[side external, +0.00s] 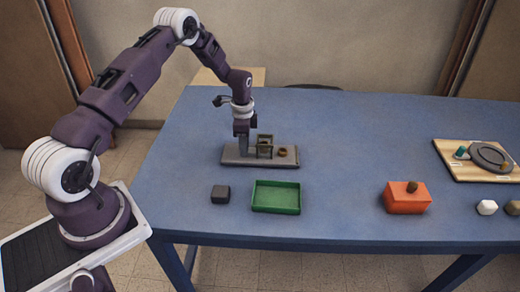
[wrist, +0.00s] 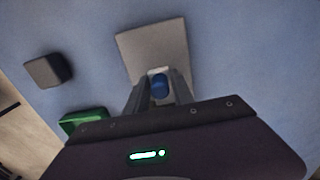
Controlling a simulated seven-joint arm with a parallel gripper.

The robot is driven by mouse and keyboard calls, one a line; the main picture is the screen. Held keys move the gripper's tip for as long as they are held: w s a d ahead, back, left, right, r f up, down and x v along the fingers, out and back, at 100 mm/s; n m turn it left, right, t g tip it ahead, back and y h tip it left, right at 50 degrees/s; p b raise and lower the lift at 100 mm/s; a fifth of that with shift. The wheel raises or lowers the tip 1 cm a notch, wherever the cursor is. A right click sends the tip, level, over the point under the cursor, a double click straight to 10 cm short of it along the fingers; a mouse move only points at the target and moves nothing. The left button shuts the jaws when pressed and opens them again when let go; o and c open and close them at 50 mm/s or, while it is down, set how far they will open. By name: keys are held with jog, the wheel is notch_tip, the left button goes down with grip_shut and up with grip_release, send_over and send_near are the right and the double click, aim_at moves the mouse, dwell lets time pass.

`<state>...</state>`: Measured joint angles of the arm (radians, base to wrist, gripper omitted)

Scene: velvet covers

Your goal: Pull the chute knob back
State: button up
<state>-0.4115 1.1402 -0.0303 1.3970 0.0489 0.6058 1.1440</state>
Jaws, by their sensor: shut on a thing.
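The chute device stands on a grey base plate (side external: 232,160) on the blue table, with a small upright frame (side external: 265,147) and a brown ring-like piece (side external: 283,152) to its right. In the wrist view the grey plate (wrist: 140,42) lies beyond my fingers. A blue knob (wrist: 160,87) sits between the fingertips, with a pale piece just behind it. My gripper (side external: 242,148) is low over the left part of the plate, pointing down. It is shut on the blue knob, which the fingers hide in the side view. The wrist view also shows my gripper (wrist: 161,88).
A dark block (side external: 220,194) and a green tray (side external: 276,208) lie in front of the plate. Farther right are an orange box (side external: 407,205) with a brown knob, a wooden board (side external: 462,172) with a grey dish, and small stones. The table between is clear.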

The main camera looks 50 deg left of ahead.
aim_at(228, 152)
jog(key=shift+s+a, duration=2)
jog(key=shift+a, duration=0.05)
jog(key=o, duration=1.7)
notch_tip(228, 152, up, 7)
jog(key=shift+r, duration=0.1)
